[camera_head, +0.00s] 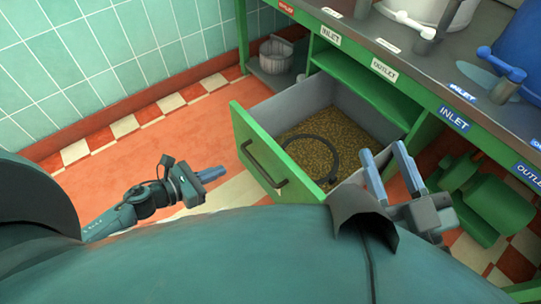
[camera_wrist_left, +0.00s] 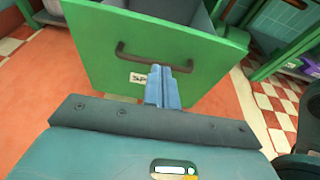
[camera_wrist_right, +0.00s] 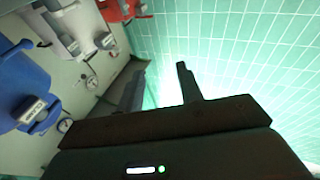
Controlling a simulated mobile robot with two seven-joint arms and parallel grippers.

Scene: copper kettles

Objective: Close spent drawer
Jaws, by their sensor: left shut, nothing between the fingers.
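The spent drawer (camera_head: 240,135) is pulled out of the green bench, with a green front, a dark bar handle (camera_head: 262,165) and grey inner walls. It holds brown grain-like stuff (camera_head: 318,140) and a dark hose-like ring (camera_head: 340,160). In the left wrist view the drawer front (camera_wrist_left: 205,75) faces me with its handle (camera_wrist_left: 130,52) and a partly covered white label (camera_wrist_left: 138,78). My left gripper (camera_head: 222,172) is shut and empty, in front of the drawer front and apart from the handle in the head view. My right gripper (camera_head: 388,155) is open and empty, right of the drawer; it also shows in the right wrist view (camera_wrist_right: 158,85).
The bench top (camera_head: 400,45) carries vessels and valves above the drawer, with blue INLET and OUTLET labels along its edge. A grey bucket (camera_head: 276,56) stands on a low shelf behind. Green machinery (camera_head: 485,195) sits under the bench at right. The orange floor (camera_head: 130,165) at left is clear.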

